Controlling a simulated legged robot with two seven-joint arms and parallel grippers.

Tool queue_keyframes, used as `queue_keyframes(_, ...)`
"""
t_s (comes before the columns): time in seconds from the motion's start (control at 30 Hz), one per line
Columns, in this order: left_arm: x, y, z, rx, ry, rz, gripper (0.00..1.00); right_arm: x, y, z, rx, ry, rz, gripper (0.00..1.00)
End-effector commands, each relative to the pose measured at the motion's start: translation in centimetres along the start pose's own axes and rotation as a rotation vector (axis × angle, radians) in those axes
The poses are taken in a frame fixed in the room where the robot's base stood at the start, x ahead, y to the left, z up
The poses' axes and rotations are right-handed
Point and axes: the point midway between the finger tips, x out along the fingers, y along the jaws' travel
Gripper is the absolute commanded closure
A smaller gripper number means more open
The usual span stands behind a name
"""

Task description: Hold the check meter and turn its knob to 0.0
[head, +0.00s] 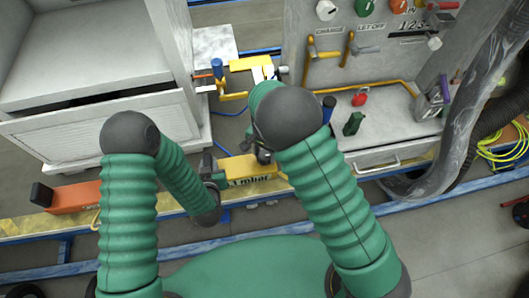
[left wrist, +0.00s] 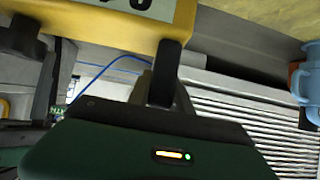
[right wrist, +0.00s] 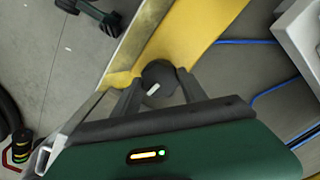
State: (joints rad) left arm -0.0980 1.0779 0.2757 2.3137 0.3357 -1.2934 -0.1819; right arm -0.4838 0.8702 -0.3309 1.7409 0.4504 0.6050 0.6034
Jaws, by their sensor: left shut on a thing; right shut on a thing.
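The check meter is a yellow body (head: 262,167) low in the middle of the head view. Its display (head: 248,183) reads about ".1 mbar"; digits to the left may be hidden. It also shows at the top of the left wrist view (left wrist: 95,22), its display cut off by the frame. My left gripper (head: 213,178) is shut on the meter's left end. My right gripper (head: 264,154) is at the meter's top right. In the right wrist view its fingers are either side of the black knob (right wrist: 158,72), which has a white pointer mark. My right forearm hides part of the meter.
A grey panel with hooks and knobs (head: 365,45) stands behind right. A white cabinet (head: 95,90) stands left. An orange item (head: 75,197) lies on the yellow rail. A thick hose (head: 470,110) hangs right.

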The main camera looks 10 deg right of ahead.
Motion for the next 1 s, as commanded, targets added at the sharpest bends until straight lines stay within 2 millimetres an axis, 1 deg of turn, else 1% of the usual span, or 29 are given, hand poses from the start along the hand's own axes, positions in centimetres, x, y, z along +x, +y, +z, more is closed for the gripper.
queue_keyframes(0.2,0.0,-0.01,0.0,0.0,0.0,0.0,1.0,0.0,-0.04,0.03,0.177,-0.001,0.0,0.9)
queue_keyframes(0.5,0.0,0.0,0.0,0.0,0.0,0.0,1.0,0.01,-0.08,0.03,0.34,0.0,-0.001,0.9)
queue_keyframes(0.7,0.0,0.02,0.0,0.001,0.0,0.0,1.0,0.0,-0.09,0.02,0.387,0.0,-0.001,0.9)
queue_keyframes(1.0,-0.01,0.04,0.0,0.001,0.0,0.001,1.0,0.0,-0.12,0.03,0.398,0.0,-0.002,0.9)
